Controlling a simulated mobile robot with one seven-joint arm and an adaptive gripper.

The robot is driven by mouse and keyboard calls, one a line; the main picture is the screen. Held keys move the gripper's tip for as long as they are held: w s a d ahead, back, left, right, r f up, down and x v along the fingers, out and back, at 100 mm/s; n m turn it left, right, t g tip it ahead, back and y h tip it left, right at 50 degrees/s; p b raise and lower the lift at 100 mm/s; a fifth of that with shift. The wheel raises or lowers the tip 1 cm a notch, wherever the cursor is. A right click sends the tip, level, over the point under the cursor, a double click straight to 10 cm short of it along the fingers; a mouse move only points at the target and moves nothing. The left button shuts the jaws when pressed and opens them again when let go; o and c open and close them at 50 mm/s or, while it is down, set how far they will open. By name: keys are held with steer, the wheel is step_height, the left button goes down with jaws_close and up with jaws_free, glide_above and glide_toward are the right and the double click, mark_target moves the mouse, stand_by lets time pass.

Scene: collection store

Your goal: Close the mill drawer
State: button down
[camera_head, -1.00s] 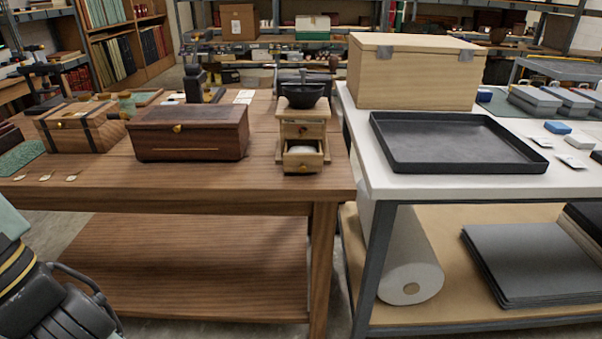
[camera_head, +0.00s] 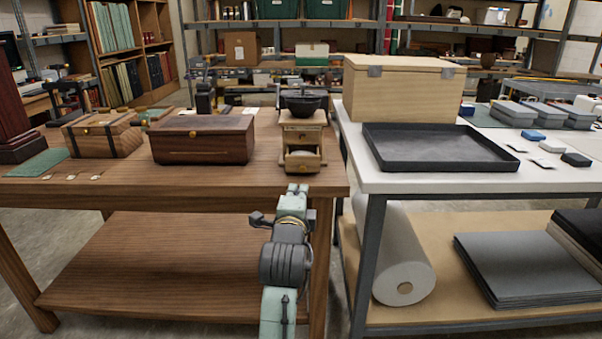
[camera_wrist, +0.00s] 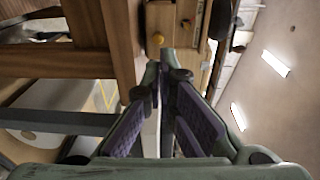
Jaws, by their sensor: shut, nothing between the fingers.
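The mill (camera_head: 303,133) is a light wooden box with a dark bowl on top, standing near the front right corner of the brown table. Its drawer (camera_head: 301,168) sticks out at the front, open, with something pale inside. My gripper (camera_wrist: 168,62) is shut and empty, pointing at the mill. I cannot tell whether it touches the drawer.
A dark wooden chest (camera_head: 203,140) stands left of the mill, and a smaller box (camera_head: 103,135) further left. To the right, a white table (camera_head: 420,185) holds a black tray (camera_head: 440,165) and a large pale box (camera_head: 400,90). A narrow gap separates the tables.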

mark_target(302, 168)
steer(key=w, duration=0.3)
steer(key=w+p, duration=0.1)
steer(key=w, duration=0.3)
steer(key=w+p, duration=0.1)
steer(key=w, duration=0.2)
steer(key=shift+w+d+f, duration=0.15)
steer(key=shift+w+d, duration=0.15)
steer(key=shift+d, duration=0.05)
